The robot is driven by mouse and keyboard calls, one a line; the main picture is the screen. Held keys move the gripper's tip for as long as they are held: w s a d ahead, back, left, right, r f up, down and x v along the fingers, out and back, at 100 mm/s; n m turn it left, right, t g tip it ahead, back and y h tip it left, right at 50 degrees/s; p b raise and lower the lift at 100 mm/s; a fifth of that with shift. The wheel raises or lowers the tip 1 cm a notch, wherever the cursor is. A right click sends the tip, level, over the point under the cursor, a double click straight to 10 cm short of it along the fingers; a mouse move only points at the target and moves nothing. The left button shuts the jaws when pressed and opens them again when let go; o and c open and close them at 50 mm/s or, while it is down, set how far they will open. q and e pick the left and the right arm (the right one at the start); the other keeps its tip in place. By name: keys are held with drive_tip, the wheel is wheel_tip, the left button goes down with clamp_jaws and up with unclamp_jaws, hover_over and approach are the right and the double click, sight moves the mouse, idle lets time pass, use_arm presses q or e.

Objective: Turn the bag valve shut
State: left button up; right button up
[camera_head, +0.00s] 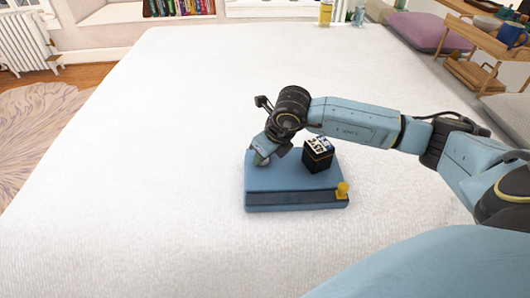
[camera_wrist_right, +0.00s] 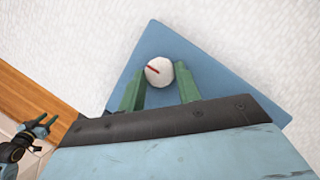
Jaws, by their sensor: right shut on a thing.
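The valve shows as a round white knob (camera_wrist_right: 158,71) with a red line across its top, on a flat blue base (camera_wrist_right: 210,75) in the right wrist view. The red line lies slanted. My right gripper (camera_wrist_right: 161,82) has its green fingers on either side of the knob and is shut on it. In the head view the right gripper (camera_head: 261,156) reaches down at the left part of the blue base (camera_head: 290,200), hiding most of the knob. My left gripper (camera_wrist_right: 42,126) shows small at the left edge of the right wrist view, its fingers apart and empty.
A black box with a white-patterned top (camera_head: 318,155) stands on the base beside my right gripper. A small yellow knob (camera_head: 342,190) sits at the base's front right corner. The white bed surface (camera_head: 150,180) around is clear. A wooden shelf (camera_head: 480,40) stands at the back right.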

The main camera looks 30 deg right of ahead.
drive_tip(key=o, duration=1)
drive_tip(key=shift+s+r, duration=0.1)
drive_tip(key=shift+r, duration=0.2)
use_arm(q)
drive_tip(key=s+a+f+p, duration=0.1)
drive_tip(key=s+f+p, duration=0.1)
drive_tip(key=s+f, duration=0.3)
drive_tip(key=shift+s+f+g+p, duration=0.15)
drive_tip(key=shift+f+g+p, duration=0.1)
drive_tip(key=shift+g+p, duration=0.1)
use_arm(e)
drive_tip(key=v, duration=1.2)
drive_tip(key=shift+s+d+r, duration=0.1)
drive_tip(key=shift+s+r, duration=0.05)
drive_tip(key=shift+r, duration=0.2)
